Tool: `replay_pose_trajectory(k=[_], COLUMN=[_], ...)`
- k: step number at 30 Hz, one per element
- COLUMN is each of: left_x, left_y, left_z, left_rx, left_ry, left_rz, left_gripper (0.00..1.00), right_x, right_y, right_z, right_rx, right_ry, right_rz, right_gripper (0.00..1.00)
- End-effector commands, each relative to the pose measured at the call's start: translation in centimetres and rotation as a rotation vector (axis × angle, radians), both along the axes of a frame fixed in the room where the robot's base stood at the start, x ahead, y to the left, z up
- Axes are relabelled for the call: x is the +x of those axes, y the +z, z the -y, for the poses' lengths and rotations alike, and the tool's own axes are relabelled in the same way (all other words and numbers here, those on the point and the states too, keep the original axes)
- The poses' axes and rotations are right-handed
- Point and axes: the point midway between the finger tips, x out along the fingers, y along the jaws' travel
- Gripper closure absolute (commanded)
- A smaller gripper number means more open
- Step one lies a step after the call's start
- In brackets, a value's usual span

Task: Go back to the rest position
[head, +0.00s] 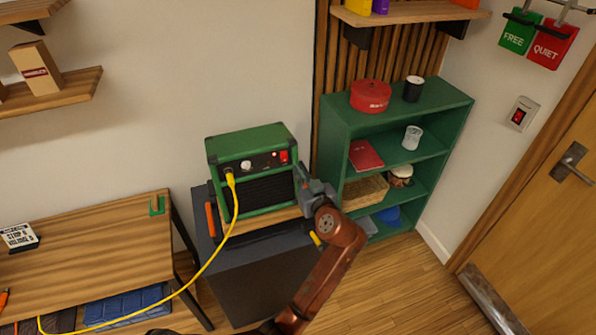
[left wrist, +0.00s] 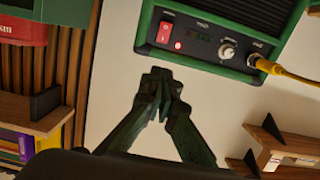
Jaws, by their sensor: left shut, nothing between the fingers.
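My left gripper (head: 302,174) is by the right front edge of the green amp (head: 246,139), a little below its red switch (head: 284,156). In the left wrist view the two fingers of my left gripper (left wrist: 158,92) meet at the tips, with nothing held. There the amp's control panel (left wrist: 210,42) fills the top, with the red switch (left wrist: 165,36) above the fingertips and apart from them in the picture. The head view does not show clearly whether the gripper touches the amp. My right gripper is in neither view.
The amp stands on a dark cabinet (head: 255,275). A green shelf (head: 335,140) with several items is close on the right. A wooden table (head: 95,245) stands at left.

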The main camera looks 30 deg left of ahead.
Motion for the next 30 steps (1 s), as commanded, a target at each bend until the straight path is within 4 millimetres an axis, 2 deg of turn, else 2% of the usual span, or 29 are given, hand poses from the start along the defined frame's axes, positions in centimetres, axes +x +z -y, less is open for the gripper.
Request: replay_pose_trajectory(k=[10,14,17,20,21,24,26,27,30], left_x=[0.0,-1.0,-3.0,-6.4,-8.0,-12.6,-15.6,-17.8,-22.7], left_y=[-0.2,-2.8,-7.6,-13.7,-16.1,-21.7,-24.8,-26.6,-30.1], left_z=[-0.1,-1.2,-2.8,-4.5,-5.0,-6.0,-6.2,-6.2,-5.8], left_rx=[0.000,-0.016,-0.048,-0.093,-0.112,-0.161,-0.190,-0.210,-0.253], left_ry=[0.000,-0.010,-0.039,-0.088,-0.113,-0.187,-0.239,-0.276,-0.368], left_rz=[-0.003,-0.058,-0.162,-0.301,-0.359,-0.503,-0.588,-0.643,-0.760], left_gripper=[1.00,1.00,1.00,1.00,1.00,1.00,1.00,1.00,1.00], right_x=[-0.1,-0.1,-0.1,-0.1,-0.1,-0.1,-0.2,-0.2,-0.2], right_y=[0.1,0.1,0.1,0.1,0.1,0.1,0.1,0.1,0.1], right_z=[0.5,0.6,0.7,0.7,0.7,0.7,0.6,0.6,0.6], right_rx=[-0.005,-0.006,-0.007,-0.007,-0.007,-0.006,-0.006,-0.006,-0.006], right_ry=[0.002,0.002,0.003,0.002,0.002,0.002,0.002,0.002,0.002], right_rz=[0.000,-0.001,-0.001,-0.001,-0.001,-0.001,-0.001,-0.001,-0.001], right_gripper=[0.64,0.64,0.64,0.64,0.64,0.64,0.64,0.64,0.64])
